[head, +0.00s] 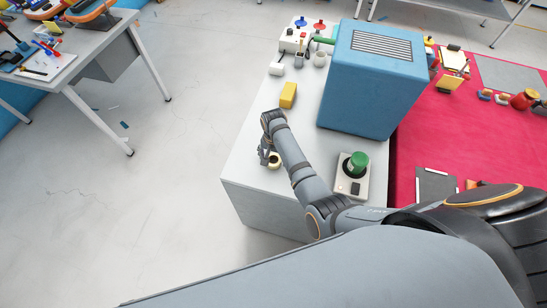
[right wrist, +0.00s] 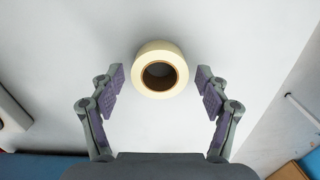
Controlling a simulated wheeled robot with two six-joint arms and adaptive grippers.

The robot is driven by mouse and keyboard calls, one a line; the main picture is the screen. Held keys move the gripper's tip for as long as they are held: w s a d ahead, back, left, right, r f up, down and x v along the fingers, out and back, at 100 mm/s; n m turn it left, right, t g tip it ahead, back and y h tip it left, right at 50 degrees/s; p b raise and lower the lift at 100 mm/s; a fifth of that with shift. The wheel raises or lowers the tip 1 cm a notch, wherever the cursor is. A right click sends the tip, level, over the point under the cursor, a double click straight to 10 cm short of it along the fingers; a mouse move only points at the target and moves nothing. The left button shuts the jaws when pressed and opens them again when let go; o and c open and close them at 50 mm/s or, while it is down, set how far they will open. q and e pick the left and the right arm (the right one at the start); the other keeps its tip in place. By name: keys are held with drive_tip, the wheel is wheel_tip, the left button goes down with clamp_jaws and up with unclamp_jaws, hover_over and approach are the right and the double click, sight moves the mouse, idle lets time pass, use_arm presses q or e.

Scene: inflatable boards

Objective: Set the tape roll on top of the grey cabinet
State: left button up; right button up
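The cream tape roll (right wrist: 159,51) lies flat, its hole facing the right wrist camera, on a pale grey surface. In the head view the roll (head: 275,162) shows partly behind my right gripper (head: 268,156), on the near left part of a light grey, box-like unit (head: 243,160). This unit may be the grey cabinet; I cannot tell for sure. In the right wrist view my right gripper (right wrist: 160,82) is open, with one finger on each side of the roll and gaps between. My left gripper is out of view.
On the same top stand a large blue box (head: 360,95), a yellow block (head: 288,95) and a control box with a green knob (head: 352,178). A cluttered table (head: 85,45) is at the left. The floor between is mostly clear.

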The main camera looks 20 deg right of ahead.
sight(274, 159)
drive_tip(key=shift+r, duration=0.15)
drive_tip(key=shift+r+p, duration=0.3)
drive_tip(key=shift+r, duration=0.05)
wheel_tip(274, 159, up, 7)
drive_tip(key=p, duration=0.7)
drive_tip(key=shift+f, duration=0.1)
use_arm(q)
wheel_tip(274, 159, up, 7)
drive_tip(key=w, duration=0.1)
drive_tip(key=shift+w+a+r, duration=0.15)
use_arm(e)
drive_tip(key=shift+r, duration=2.4)
